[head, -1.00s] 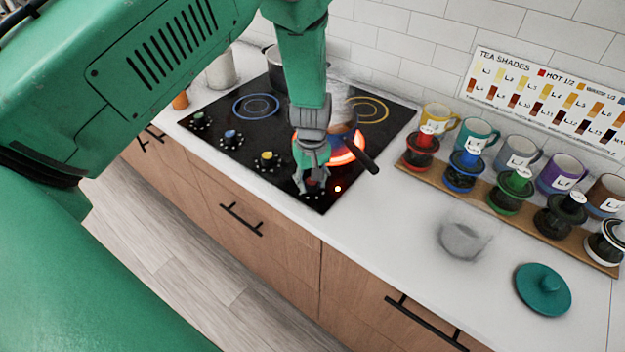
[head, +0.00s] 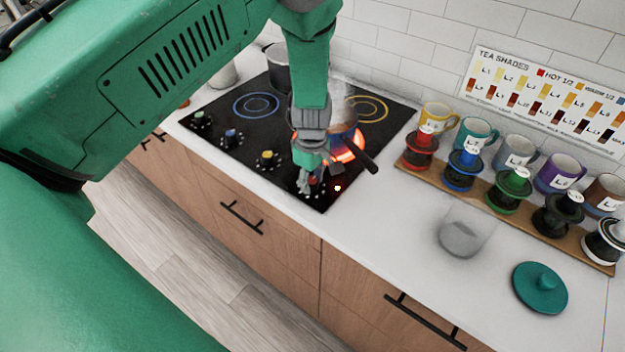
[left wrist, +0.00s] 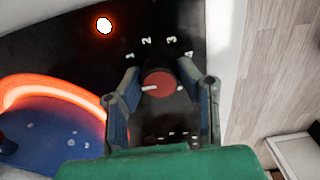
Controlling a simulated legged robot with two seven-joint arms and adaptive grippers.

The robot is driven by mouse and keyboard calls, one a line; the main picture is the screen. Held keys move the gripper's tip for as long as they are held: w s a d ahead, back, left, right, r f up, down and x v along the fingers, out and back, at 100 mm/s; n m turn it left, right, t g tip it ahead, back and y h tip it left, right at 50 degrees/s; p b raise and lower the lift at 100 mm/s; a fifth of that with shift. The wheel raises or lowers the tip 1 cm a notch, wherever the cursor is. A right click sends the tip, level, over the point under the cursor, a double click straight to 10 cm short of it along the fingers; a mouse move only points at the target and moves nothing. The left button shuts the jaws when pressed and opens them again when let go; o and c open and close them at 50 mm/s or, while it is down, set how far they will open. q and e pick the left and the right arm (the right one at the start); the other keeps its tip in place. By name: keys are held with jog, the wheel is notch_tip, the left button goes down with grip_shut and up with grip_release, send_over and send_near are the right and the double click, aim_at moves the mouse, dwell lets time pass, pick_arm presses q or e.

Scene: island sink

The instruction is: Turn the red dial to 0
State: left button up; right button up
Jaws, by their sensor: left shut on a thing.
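The red dial (left wrist: 160,84) is on the black stove's front corner, in the middle of the left wrist view. Its white pointer mark faces left in that view, below the printed 1; the numbers 1 to 4 arc above it. I cannot read a 0. My left gripper (head: 308,186) is at the stove's near corner, pointing down, and hides most of the dial in the head view. In the left wrist view its two fingers (left wrist: 161,84) are shut on the dial from both sides. My right gripper is not in view.
A burner (head: 350,145) glows orange behind the gripper, under a pan with a dark handle (head: 365,160). Green, blue and yellow dials (head: 266,158) line the stove's front edge. A glass (head: 460,238) stands to the right.

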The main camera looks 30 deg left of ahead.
aim_at(313, 178)
pick_arm(q)
jog(key=shift+w+r, duration=0.2)
jog(key=shift+w, duration=0.15)
jog(key=o, duration=1.1)
jog(key=shift+o, duration=0.2)
jog(key=shift+s+f, duration=0.1)
jog(key=shift+s, duration=0.1)
jog(key=shift+r, duration=0.25)
notch_tip(313, 178, up, 11)
jog(key=shift+r, duration=0.15)
